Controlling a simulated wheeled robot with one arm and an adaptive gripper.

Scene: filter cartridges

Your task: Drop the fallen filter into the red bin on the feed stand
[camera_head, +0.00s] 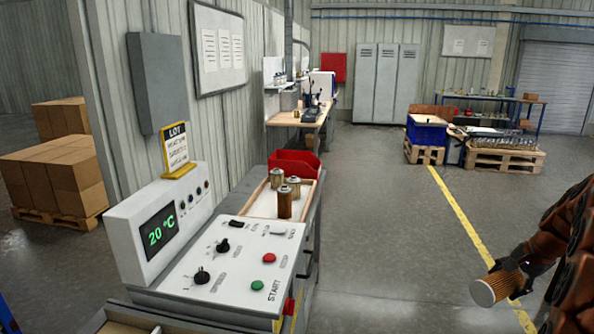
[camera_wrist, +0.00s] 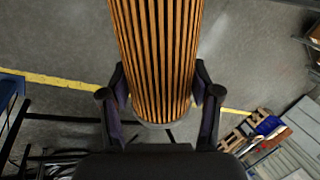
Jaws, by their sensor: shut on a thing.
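My gripper (camera_head: 518,268) is at the right of the head view, shut on a filter (camera_head: 494,288) with orange-brown pleats and a pale end cap. The filter lies tilted in the jaws, above the floor. In the wrist view the filter (camera_wrist: 155,60) stands between the two dark fingers (camera_wrist: 160,100), and its top runs out of the picture. The red bin (camera_head: 294,161) is at the far end of the feed stand (camera_head: 240,240), well left of my gripper. Its inside is mostly hidden.
A tray (camera_head: 258,207) with several filters (camera_head: 285,203) sits on the stand in front of the bin. A control panel (camera_head: 215,262) fills the stand's near end. A yellow floor line (camera_head: 465,215) and open floor lie between the stand and my gripper.

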